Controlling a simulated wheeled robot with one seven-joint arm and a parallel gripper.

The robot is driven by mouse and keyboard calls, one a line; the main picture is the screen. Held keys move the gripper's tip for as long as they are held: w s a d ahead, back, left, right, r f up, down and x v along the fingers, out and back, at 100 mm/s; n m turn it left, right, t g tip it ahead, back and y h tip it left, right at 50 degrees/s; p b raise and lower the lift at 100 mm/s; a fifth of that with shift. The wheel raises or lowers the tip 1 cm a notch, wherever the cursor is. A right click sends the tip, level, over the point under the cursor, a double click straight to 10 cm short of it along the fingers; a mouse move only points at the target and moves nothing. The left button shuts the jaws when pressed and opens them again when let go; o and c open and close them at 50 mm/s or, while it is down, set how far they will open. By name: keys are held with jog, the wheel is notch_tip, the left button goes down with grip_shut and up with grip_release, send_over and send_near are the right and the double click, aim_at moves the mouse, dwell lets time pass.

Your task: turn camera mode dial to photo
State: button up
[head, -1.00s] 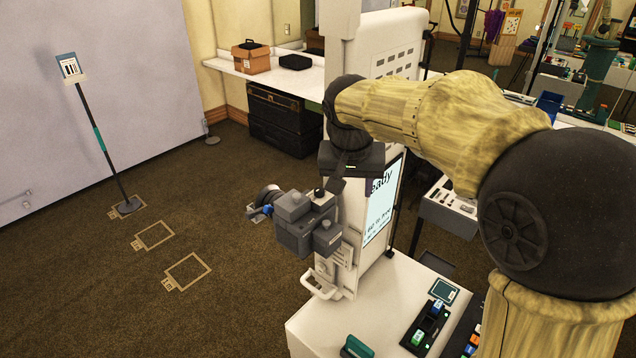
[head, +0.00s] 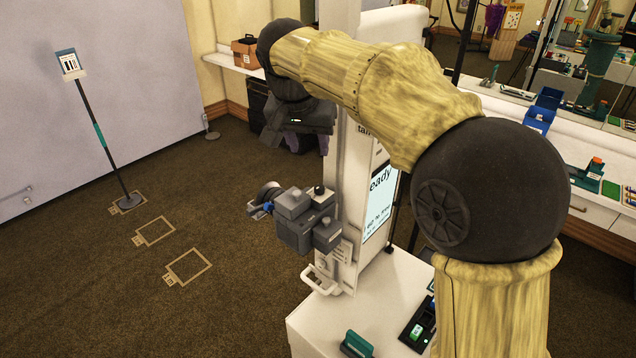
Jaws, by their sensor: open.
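The dark grey camera (head: 298,230) is mounted at the front of the white booth column, its lens (head: 268,194) pointing left. A small dark round knob (head: 319,190) stands on its top, and a lighter box-shaped part (head: 292,203) sits beside it. I cannot tell for sure which part is the mode dial, and its markings are too small to read. My gripper (head: 296,146) is above the camera, apart from it, pointing down. It is open and appears empty; its fingertips are dark and hard to make out.
The white booth column (head: 345,170) with its screen (head: 380,205) stands right behind the camera. A white handle (head: 318,283) is below it. A white counter (head: 385,315) with a green block (head: 356,345) is in front. Open floor lies to the left, with a marker stand (head: 103,140).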

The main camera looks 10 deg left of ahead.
aim_at(319, 187)
jog(key=p+x, duration=0.4)
jog(key=x, duration=1.1)
jog(key=shift+f, duration=0.3)
grip_shut()
